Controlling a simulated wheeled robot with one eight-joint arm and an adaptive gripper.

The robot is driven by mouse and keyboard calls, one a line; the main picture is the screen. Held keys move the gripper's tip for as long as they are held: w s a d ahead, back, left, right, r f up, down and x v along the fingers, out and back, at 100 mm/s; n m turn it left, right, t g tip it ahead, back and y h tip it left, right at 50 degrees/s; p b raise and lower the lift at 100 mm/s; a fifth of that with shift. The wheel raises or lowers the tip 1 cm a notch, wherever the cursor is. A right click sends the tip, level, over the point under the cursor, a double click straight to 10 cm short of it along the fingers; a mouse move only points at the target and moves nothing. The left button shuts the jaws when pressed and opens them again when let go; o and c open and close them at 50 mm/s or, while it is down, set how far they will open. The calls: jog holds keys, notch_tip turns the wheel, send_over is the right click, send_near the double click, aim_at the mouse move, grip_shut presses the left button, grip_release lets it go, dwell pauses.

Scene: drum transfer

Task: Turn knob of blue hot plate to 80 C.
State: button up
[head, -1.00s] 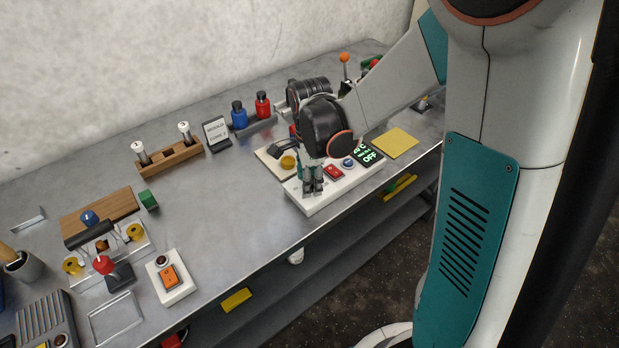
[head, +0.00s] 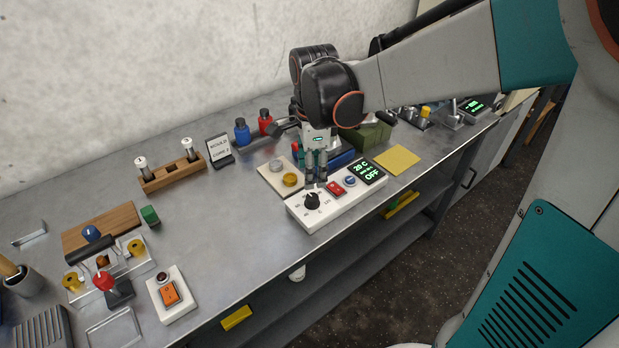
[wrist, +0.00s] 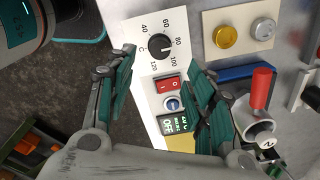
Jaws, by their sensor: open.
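A white control panel (head: 330,208) on the bench has a black knob (head: 312,201), a red rocker switch, a blue button and a green-lit display (head: 367,171) reading about 20 C and OFF. In the wrist view the knob (wrist: 161,47) sits inside a printed scale from 40 to 120; its pointer is too small to read surely. My gripper (head: 316,183) is above the panel, fingers pointing down, just behind the knob in the head view. In the wrist view my gripper (wrist: 160,62) is open and empty, its teal pads on either side of the knob and switch, not touching the knob.
A blue slab (head: 343,157) lies behind the panel, partly hidden by my gripper. A yellow sheet (head: 398,160) is to the right.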

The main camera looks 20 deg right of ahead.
jog(key=shift+s+r, duration=0.1)
jog(key=shift+r, duration=0.85)
